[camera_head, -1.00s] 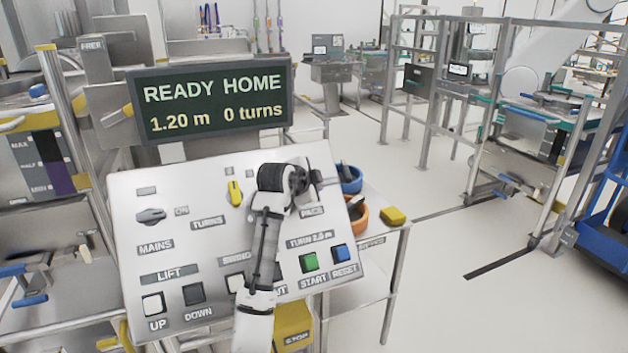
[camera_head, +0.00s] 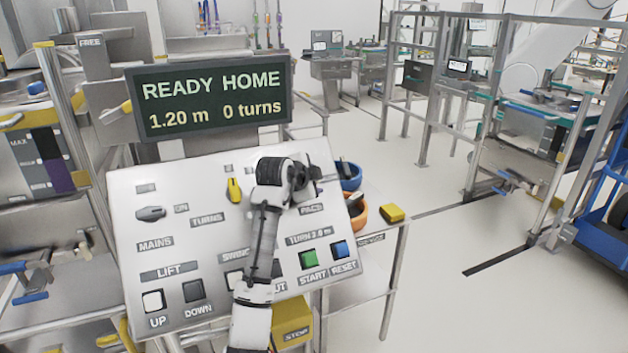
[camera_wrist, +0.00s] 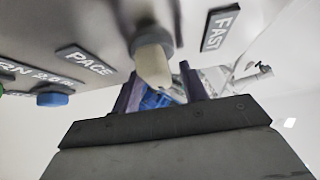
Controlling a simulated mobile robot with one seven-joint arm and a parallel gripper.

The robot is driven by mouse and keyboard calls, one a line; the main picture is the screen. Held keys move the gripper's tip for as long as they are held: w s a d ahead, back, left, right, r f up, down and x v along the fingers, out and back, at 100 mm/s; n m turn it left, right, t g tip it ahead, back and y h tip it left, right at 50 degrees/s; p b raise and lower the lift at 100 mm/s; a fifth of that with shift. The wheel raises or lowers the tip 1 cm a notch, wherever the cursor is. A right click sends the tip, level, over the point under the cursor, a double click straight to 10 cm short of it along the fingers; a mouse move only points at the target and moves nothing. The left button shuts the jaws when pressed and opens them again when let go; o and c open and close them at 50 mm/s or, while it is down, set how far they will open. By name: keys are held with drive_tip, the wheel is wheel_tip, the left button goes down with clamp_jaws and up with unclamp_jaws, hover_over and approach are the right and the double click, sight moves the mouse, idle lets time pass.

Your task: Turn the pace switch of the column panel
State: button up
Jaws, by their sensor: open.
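The column panel (camera_head: 190,185) is a tilted light-grey plate with labelled switches and buttons. My gripper (camera_head: 314,176) is over its upper right part and hides the pace switch in the head view. The PACE label (camera_head: 311,209) shows just below it. In the wrist view the pace switch (camera_wrist: 153,62) is a cream knob on a dark round base, between the PACE label (camera_wrist: 85,60) and the FAST label (camera_wrist: 220,28). My gripper (camera_wrist: 160,88) is open, with its two dark fingers on either side of the knob's end. I cannot tell whether they touch it.
A yellow turns switch (camera_head: 234,190) and a grey mains switch (camera_head: 151,214) sit left of my gripper. The green start button (camera_head: 308,258) and blue reset button (camera_head: 340,249) are below. The display (camera_head: 213,97) reads READY HOME, 1.20 m, 0 turns. Blue and orange bowls stand at the right.

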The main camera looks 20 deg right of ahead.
drive_tip(key=b+v, duration=0.4)
drive_tip(key=v, duration=1)
drive_tip(key=shift+b, duration=0.3)
drive_tip(key=shift+w, duration=0.1)
